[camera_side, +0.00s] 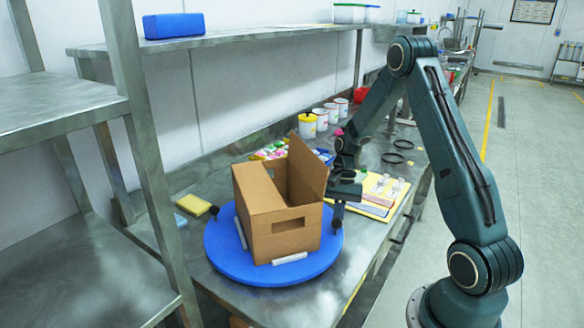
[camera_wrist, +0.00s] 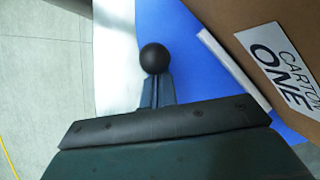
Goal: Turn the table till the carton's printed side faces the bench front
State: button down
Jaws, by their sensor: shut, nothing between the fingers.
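A blue round table (camera_side: 225,262) sits on the metal bench and carries an open brown carton (camera_side: 292,235). In the wrist view, the carton (camera_wrist: 239,12) bears a white label (camera_wrist: 280,68) reading CARTON ONE; the side view does not show this label. White strips lie along the carton's base on the blue table (camera_wrist: 190,55). One black knob (camera_side: 213,210) stands at the table's left rim, another (camera_side: 336,224) at its right rim. My gripper (camera_side: 338,208) is shut and empty just above the right knob. In the wrist view, the knob (camera_wrist: 154,58) appears at my fingertips (camera_wrist: 158,82); contact is unclear.
A yellow sponge (camera_side: 192,204) lies left of the table. A yellow board (camera_side: 378,198) with small items lies to its right, near the bench edge. Several paint pots (camera_side: 321,119) stand behind. A metal shelf frame (camera_side: 148,150) rises at the left.

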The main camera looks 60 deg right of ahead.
aim_at(340, 221)
jog(key=shift+s+a+m+t, duration=0.15)
jog(key=shift+s+a+m, duration=0.2)
jog(key=shift+a, duration=0.2)
jog(key=shift+s+a+m+t, duration=0.1)
jog(key=shift+s+a+m, duration=0.1)
jog(key=shift+a+m, duration=0.3)
jog(key=shift+s+a+m+t, duration=0.15)
jog(key=shift+s+a+m, duration=0.15)
jog(key=shift+a, duration=0.35)
jog(key=shift+s+a+m+t, duration=0.25)
jog(key=shift+a+m, duration=0.35)
jog(key=shift+a, duration=0.3)
jog(key=shift+s+a+m+t, duration=0.25)
jog(key=shift+a+m, duration=0.3)
jog(key=shift+a, duration=2.95)
jog(key=shift+w+a, duration=0.25)
jog(key=shift+a, duration=0.65)
jog(key=shift+w+a, duration=0.25)
jog(key=shift+a, duration=0.65)
